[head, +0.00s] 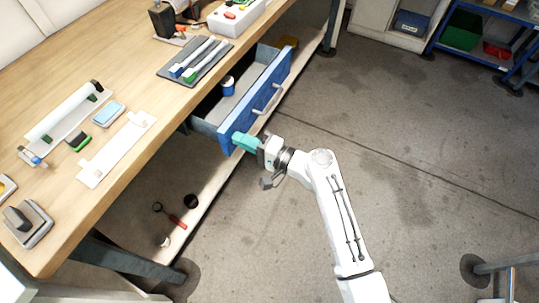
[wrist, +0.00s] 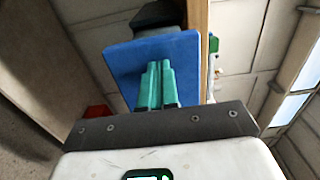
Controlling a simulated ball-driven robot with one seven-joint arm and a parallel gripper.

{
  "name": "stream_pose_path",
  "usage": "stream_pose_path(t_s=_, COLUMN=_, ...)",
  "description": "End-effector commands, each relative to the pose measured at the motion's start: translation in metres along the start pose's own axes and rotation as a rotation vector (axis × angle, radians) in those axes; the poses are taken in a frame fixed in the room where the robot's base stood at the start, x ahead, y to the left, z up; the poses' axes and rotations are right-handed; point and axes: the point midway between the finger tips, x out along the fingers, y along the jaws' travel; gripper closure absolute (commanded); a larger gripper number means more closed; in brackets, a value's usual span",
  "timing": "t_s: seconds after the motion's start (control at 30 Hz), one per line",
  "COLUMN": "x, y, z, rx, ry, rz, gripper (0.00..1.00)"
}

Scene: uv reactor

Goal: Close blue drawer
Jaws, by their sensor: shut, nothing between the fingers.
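The blue drawer (head: 262,98) stands pulled out from under the wooden workbench in the head view. Its grey inside shows, with a small blue-and-white item (head: 228,86) in it. A light handle (head: 267,99) is on its front. My gripper (head: 238,139), with teal fingers, is shut and empty at the near end of the drawer front, below the handle in the picture. In the wrist view the teal fingers (wrist: 156,85) lie together over the blue drawer front (wrist: 125,62). I cannot tell whether they touch it.
The wooden workbench (head: 120,75) carries a grey tray (head: 195,60) with tools, a white roll (head: 65,112) and several small items. A lower shelf (head: 150,215) holds a red-handled tool (head: 172,217). The floor right of the drawer is clear. A blue rack (head: 480,45) stands at the back right.

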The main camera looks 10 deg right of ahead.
Motion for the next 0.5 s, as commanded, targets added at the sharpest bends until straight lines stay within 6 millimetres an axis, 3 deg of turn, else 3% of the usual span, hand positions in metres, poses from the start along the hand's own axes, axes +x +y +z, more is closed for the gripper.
stream_pose_path(t_s=0.03, x=0.017, y=0.004, z=0.001, rx=-0.003, ry=-0.006, rz=-0.003, gripper=1.0)
stream_pose_path(t_s=0.2, x=0.059, y=0.005, z=0.001, rx=-0.003, ry=-0.004, rz=-0.002, gripper=1.0)
stream_pose_path(t_s=0.5, x=0.111, y=0.003, z=0.001, rx=0.0, ry=-0.003, rz=-0.001, gripper=1.0)
